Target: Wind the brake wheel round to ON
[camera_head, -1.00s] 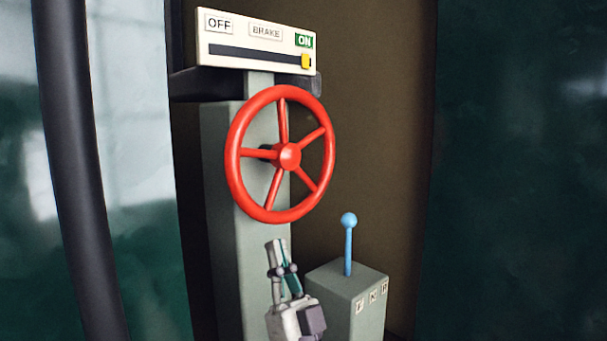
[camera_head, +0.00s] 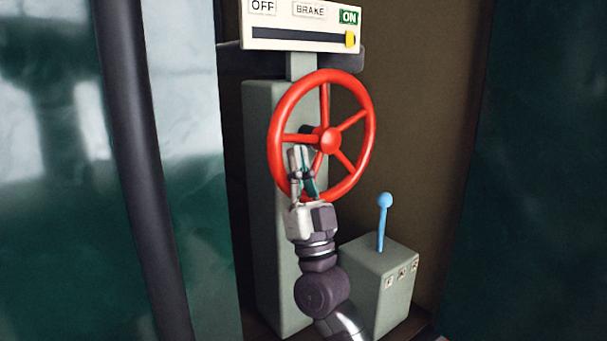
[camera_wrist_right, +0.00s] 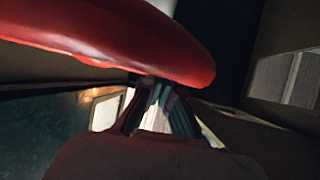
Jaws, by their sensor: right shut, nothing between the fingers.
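The red brake wheel (camera_head: 371,140) stands upright on a grey-green pillar (camera_head: 262,200) in the head view. Above it, the white brake panel (camera_head: 270,15) has OFF at the left and ON at the right. Its yellow marker (camera_head: 350,39) is at the right end of the slot, under ON. My right gripper (camera_head: 302,155) is shut and empty, pointing up in front of the wheel's lower left part. In the right wrist view the shut fingers (camera_wrist_right: 160,90) are close to the red rim (camera_wrist_right: 110,35); I cannot tell whether they touch. My left gripper is not in view.
A grey box (camera_head: 372,290) with a blue-knobbed lever (camera_head: 385,205) stands to the right of the pillar, close to my right arm. A dark upright post (camera_head: 140,160) stands at the left. Dark green walls (camera_head: 535,170) flank both sides.

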